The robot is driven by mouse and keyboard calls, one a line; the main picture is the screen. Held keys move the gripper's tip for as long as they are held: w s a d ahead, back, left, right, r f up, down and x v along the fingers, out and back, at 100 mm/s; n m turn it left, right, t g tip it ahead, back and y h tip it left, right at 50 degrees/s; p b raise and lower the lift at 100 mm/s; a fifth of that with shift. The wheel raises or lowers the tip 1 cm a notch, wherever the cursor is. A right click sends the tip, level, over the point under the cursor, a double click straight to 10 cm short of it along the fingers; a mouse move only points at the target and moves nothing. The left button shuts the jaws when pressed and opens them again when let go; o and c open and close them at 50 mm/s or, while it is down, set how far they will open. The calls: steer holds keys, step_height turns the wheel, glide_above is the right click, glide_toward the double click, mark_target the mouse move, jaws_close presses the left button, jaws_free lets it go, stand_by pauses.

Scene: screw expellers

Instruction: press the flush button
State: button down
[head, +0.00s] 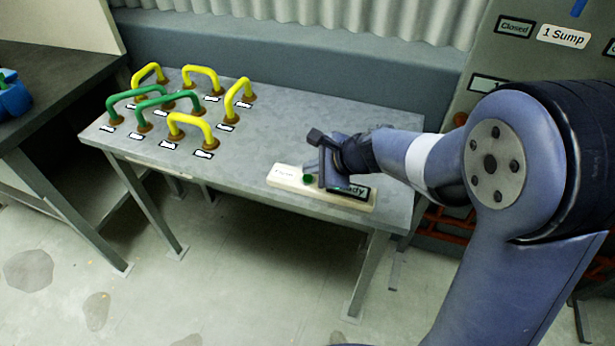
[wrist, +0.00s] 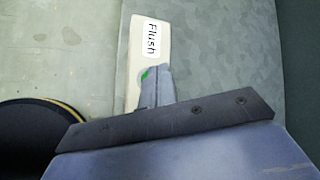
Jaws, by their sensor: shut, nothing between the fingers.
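The cream panel (head: 285,181) lies on the grey table near its front right edge. Its green flush button (head: 307,177) shows just left of my gripper (head: 321,172). The panel also shows in the wrist view (wrist: 136,52), with the label "Flush" (wrist: 151,39). There my gripper's fingers (wrist: 156,72) are shut and empty, and they hide most of the green button (wrist: 146,74). The fingertips are at or very close to the button; I cannot tell whether they touch it. A dark display (head: 356,192) ending in "ady" sits at the panel's right, partly hidden by my gripper.
Several yellow handles (head: 190,124) and green handles (head: 165,101) stand on the left of the table (head: 262,127). A sign board (head: 510,62) with "Closed" and "1 Sump" stands at the back right. The table's middle is clear.

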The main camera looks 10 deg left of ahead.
mark_target(312, 180)
steer(key=shift+f, duration=0.1)
steer(key=shift+f+b, duration=0.35)
steer(key=shift+b, duration=0.1)
steer(key=shift+f+b, duration=0.45)
stand_by(0.5)
steer(key=shift+r, duration=0.1)
steer(key=shift+r+p, duration=0.8)
step_height(312, 180, up, 5)
steer(key=p, duration=0.4)
stand_by(0.6)
